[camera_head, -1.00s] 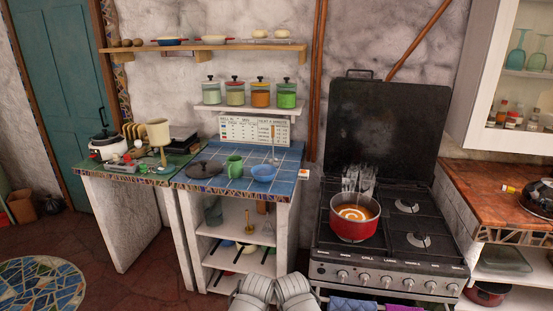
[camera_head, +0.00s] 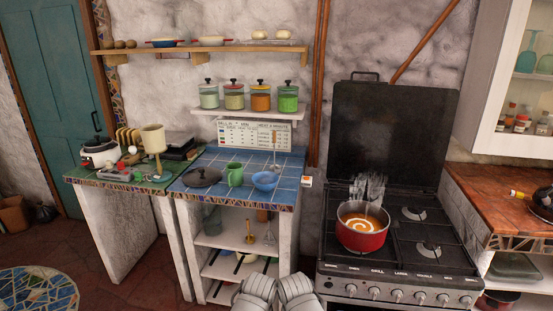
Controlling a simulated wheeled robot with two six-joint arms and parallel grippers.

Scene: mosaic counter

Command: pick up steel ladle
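A thin silvery utensil (camera_head: 269,236) stands on the open shelf under the blue tiled counter, in the middle of the head view. It may be the steel ladle, but it is too small to be sure. A brass-coloured utensil (camera_head: 249,233) stands just left of it. Two grey parts of my arms show at the bottom centre, in front of the shelves and well apart from the utensils. No gripper fingers show.
The blue tiled counter (camera_head: 222,166) holds a dark lid (camera_head: 203,177), a green mug (camera_head: 235,174) and a blue bowl (camera_head: 265,181). A red pot (camera_head: 361,239) with orange soup sits on the stove (camera_head: 410,272) to the right. Some dark red floor shows at left.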

